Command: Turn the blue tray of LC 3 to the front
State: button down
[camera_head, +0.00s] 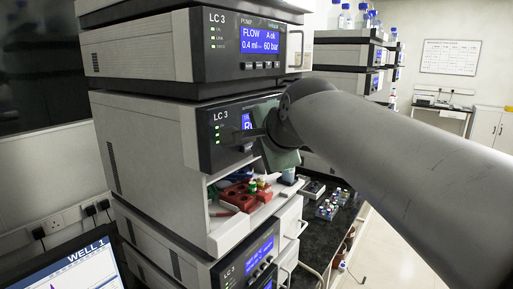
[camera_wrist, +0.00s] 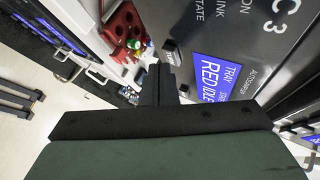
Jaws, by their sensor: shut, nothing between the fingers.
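The LC 3 autosampler (camera_head: 155,138) is the middle unit of the stack, with an open bay below its panel. Its display (camera_wrist: 222,68) reads "TRAY" and "RED IDLE" in the wrist view. A red tray (camera_head: 239,196) with coloured vial caps sits at the front of the bay, also in the wrist view (camera_wrist: 122,27). I cannot make out the blue tray. My gripper (camera_head: 243,138) is shut and empty, its fingers pointing at the panel beside the display; contact cannot be told.
A pump unit (camera_head: 240,48), showing flow and pressure, stands above the autosampler. Another LC 3 unit (camera_head: 247,262) is below. A dark bench (camera_head: 335,222) with small vials lies to the right, with a similar stack behind.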

jog(key=shift+w+a, duration=0.25)
jog(key=shift+a, duration=0.1)
dwell(0.5)
jog(key=shift+d, duration=0.1)
jog(key=shift+s+d, duration=0.45)
jog(key=shift+d, duration=0.15)
jog(key=shift+d+b, duration=0.1)
jog(key=shift+b, duration=0.25)
jog(key=shift+s+d+b, duration=0.45)
jog(key=shift+s+d, duration=0.25)
jog(key=shift+d, duration=0.35)
jog(key=shift+s+d+b, duration=0.4)
jog(key=shift+s+d, duration=0.25)
jog(key=shift+d, duration=0.35)
dwell(3.5)
